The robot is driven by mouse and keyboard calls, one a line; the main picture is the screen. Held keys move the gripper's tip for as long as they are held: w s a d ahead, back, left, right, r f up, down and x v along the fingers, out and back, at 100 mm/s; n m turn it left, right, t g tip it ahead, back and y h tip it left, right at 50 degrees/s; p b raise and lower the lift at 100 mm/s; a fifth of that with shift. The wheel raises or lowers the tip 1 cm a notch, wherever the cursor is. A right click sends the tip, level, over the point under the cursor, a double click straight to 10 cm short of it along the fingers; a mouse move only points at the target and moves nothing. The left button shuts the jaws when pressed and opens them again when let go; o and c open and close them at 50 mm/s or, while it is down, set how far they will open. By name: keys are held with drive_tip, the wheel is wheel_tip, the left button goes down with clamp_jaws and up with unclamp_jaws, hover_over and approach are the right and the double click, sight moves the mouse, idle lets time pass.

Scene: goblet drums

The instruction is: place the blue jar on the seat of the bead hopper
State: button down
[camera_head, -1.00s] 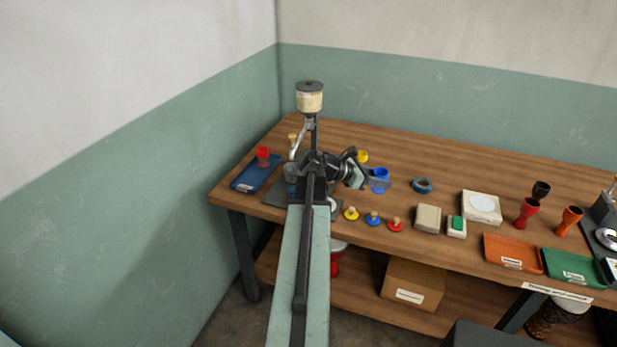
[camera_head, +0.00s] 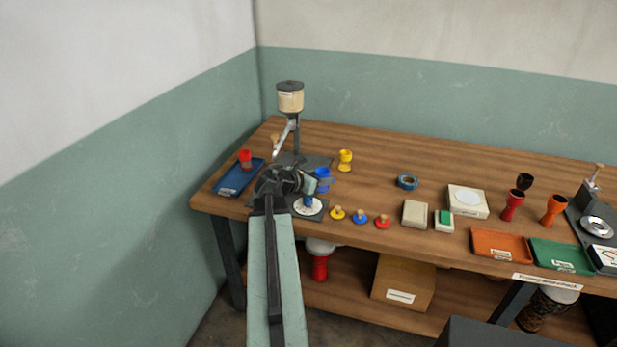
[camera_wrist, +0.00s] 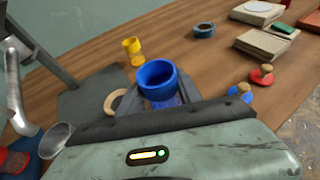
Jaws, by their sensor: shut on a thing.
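The blue jar (camera_head: 322,178), an open-topped cup, is between the fingers of my gripper (camera_head: 311,183). In the wrist view the jar (camera_wrist: 157,82) stands between the fingertips (camera_wrist: 157,98), mouth up and slightly tilted in the picture. My gripper is shut on it. The bead hopper (camera_head: 290,98) has a cream container on a dark post over a dark base plate (camera_head: 317,160). A tan ring (camera_wrist: 114,103), apparently the seat, lies on the plate, just left of the jar in the wrist view. My arm hides part of the base in the head view.
A yellow cup (camera_head: 345,160) stands right of the base plate. A blue tray (camera_head: 238,178) with a red cup (camera_head: 245,158) lies left. A metal spout (camera_wrist: 55,140) is left of my gripper.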

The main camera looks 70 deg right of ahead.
drive_tip(key=w+d, duration=0.2)
drive_tip(key=d, duration=0.1)
drive_tip(key=w+d, duration=0.3)
drive_tip(key=w+d+f+b, duration=0.1)
drive_tip(key=w+d, duration=0.1)
drive_tip(key=d, duration=0.2)
drive_tip(key=shift+w+f, duration=0.1)
drive_tip(key=shift+w, duration=0.3)
drive_tip(key=f+b, duration=0.4)
drive_tip(key=shift+w+d, duration=0.15)
drive_tip(key=shift+d, duration=0.1)
drive_tip(key=shift+r, duration=0.2)
drive_tip(key=shift+f, duration=0.15)
drive_tip(key=c, duration=0.8)
unclamp_jaws()
